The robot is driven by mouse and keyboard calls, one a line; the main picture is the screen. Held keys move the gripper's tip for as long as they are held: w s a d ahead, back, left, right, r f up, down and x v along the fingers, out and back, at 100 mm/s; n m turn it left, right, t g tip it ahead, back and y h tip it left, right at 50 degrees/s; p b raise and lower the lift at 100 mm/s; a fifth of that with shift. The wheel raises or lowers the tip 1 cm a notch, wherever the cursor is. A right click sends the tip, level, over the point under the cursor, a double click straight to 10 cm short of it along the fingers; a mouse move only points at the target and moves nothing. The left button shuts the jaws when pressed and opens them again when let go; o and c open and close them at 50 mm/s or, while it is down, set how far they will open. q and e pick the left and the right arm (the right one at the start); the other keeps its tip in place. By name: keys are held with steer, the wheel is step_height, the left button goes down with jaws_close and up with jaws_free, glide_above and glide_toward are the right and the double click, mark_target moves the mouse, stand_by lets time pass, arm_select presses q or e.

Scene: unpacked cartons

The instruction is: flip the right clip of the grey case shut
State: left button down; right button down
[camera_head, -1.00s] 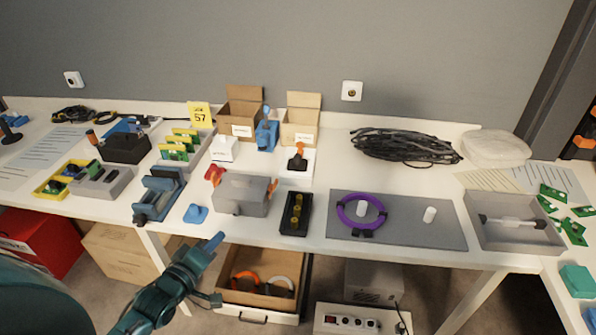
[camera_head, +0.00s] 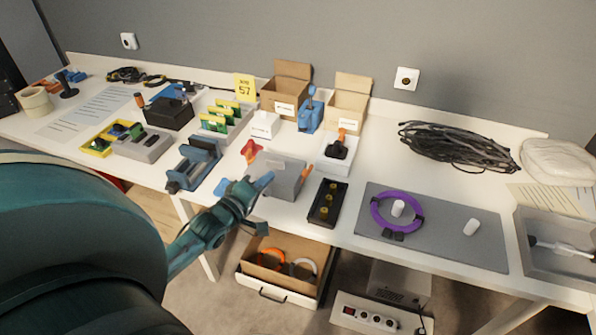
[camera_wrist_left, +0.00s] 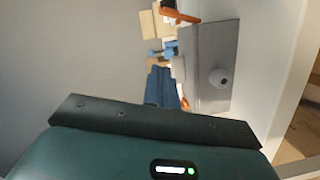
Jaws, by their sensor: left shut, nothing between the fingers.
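The grey case (camera_head: 286,172) stands closed near the front edge of the white table, in the middle of the head view. Its right clip (camera_head: 307,170) is orange and sticks up and out from the case's right end. The left end of the case is partly hidden by my left gripper (camera_head: 264,182), which is shut and empty at the case's front left; I cannot tell whether it touches. In the left wrist view the grey case (camera_wrist_left: 208,50) shows with a round knob, and an orange clip (camera_wrist_left: 180,15) juts from its far end. My right gripper is not in view.
A black tray (camera_head: 316,216) with yellowish pieces stands just right of the case. A red object (camera_head: 250,150) lies behind it, and a blue vise (camera_head: 196,163) stands to its left. A drawer (camera_head: 272,284) hangs open below the table front.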

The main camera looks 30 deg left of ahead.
mark_target(294, 179)
arm_select(q)
steer(key=w, duration=0.7)
steer(key=shift+w+f, duration=0.15)
steer(key=shift+f, duration=0.1)
steer(key=d, duration=0.1)
steer(key=w+d+f, duration=0.1)
steer(key=shift+w+d+f, duration=0.1)
steer(key=shift+w+d, duration=0.05)
steer(key=shift+d, duration=0.2)
steer(key=shift+w+d+f, duration=0.1)
steer(key=shift+d+f, duration=0.1)
steer(key=shift+d, duration=0.3)
